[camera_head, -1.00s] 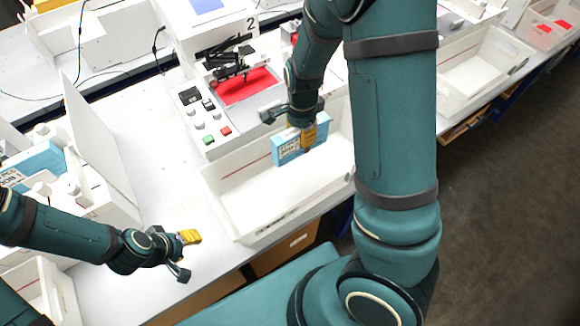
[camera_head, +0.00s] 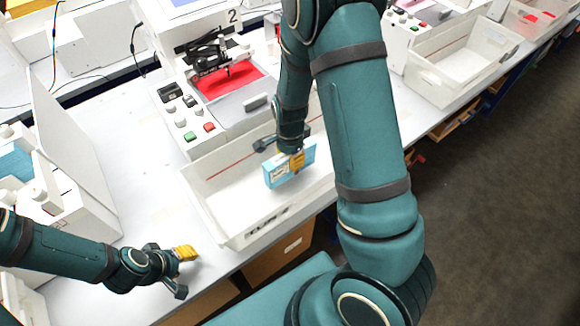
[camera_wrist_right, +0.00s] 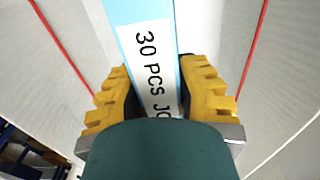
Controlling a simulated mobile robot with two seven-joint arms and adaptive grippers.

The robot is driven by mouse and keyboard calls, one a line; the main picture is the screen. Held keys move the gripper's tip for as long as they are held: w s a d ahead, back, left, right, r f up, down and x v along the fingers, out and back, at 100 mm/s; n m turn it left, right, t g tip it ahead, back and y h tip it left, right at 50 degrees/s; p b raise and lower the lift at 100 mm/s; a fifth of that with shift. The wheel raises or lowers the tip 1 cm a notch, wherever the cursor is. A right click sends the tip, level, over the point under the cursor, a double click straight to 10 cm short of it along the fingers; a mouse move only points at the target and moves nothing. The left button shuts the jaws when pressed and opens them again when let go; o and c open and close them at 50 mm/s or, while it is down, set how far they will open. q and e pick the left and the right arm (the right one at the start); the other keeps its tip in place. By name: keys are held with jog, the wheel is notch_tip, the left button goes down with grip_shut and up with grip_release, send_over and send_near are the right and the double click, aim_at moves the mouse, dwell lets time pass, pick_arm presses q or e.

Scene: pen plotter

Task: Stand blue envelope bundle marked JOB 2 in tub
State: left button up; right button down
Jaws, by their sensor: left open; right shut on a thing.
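The blue envelope bundle (camera_head: 289,168) is in the right gripper (camera_head: 297,160), over or inside the white tub (camera_head: 215,208) in front of machine 2. In the right wrist view the bundle (camera_wrist_right: 145,22) stands on edge between the yellow fingers of the right gripper (camera_wrist_right: 158,95), with a white label reading "30 PCS JO", the rest hidden. The tub's walls with red lines show on both sides of it. I cannot tell whether its lower edge touches the tub floor. My left gripper (camera_head: 182,270) is open and empty above the table, left of the tub.
Machine 2 (camera_head: 225,105) with a red bed and buttons stands behind the tub. Another white tub (camera_head: 455,65) sits at the back right. A white upright panel (camera_head: 75,145) and another blue bundle (camera_head: 15,163) are at the left. The table between is clear.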

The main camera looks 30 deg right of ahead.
pick_arm(q)
jog(key=shift+s+f+b, duration=0.15)
jog(key=shift+f+b, duration=0.2)
pick_arm(e)
notch_tip(320, 180, down, 3)
jog(key=shift+s+f, duration=0.1)
jog(key=shift+s, duration=0.05)
jog(key=shift+f, duration=0.25)
pick_arm(q)
jog(key=shift+f, duration=0.1)
pick_arm(e)
jog(key=shift+f, duration=0.1)
jog(key=c, duration=0.8)
grip_release()
